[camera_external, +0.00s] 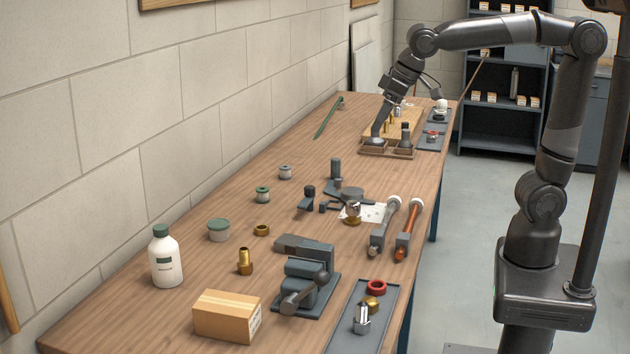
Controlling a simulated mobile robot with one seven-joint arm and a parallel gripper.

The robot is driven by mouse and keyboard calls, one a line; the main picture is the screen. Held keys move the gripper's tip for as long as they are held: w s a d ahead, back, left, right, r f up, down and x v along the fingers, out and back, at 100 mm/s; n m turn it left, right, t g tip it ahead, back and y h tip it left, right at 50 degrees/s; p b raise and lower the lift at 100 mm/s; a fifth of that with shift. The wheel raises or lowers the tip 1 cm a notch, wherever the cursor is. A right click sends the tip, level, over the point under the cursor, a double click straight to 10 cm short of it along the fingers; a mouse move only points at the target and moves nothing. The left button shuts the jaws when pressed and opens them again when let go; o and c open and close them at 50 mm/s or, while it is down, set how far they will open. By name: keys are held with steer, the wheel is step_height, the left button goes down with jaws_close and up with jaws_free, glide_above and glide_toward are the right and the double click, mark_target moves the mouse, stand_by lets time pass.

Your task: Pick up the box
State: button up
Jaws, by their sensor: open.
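A brown cardboard box (222,317) with a pale label on its right side sits closed on the near end of the wooden workbench. My gripper (391,140) is at the far end of the bench, pointing down over a small brown tray, well away from this box. Its fingers are apart. Small brass-coloured parts show around the fingers; I cannot tell whether the fingers touch anything. Several small boxes (491,97) also stand on the dark shelf unit at the back, beyond the bench.
A white bottle (165,258), a brass fitting (245,262) and a grey vise (309,281) stand around the near cardboard box. A grey tray (341,336) holds fittings at the front right. Bare wood shows along the wall side.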

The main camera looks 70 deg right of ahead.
steer(key=w+a, duration=1)
steer(key=a, duration=0.1)
glide_above(228, 303)
steer(key=s, duration=0.3)
steer(key=shift+g, duration=0.3)
steer(key=f, duration=1.8)
steer(key=shift+d+f, duration=0.1)
steer(key=shift+d, duration=0.1)
steer(key=shift+a+f, duration=0.2)
steer(key=shift+a, duration=0.1)
steer(key=shift+w+f, duration=0.1)
steer(key=shift+f, duration=0.2)
steer(key=x, duration=0.4)
steer(key=shift+w+f, duration=0.1)
steer(key=shift+f, duration=0.25)
steer(key=shift+s+d+x, duration=0.1)
steer(key=shift+s+x, duration=0.05)
steer(key=shift+x, duration=1.2)
steer(key=shift+s+d+x, duration=0.1)
steer(key=shift+x, duration=1.3)
steer(key=shift+f, duration=0.35)
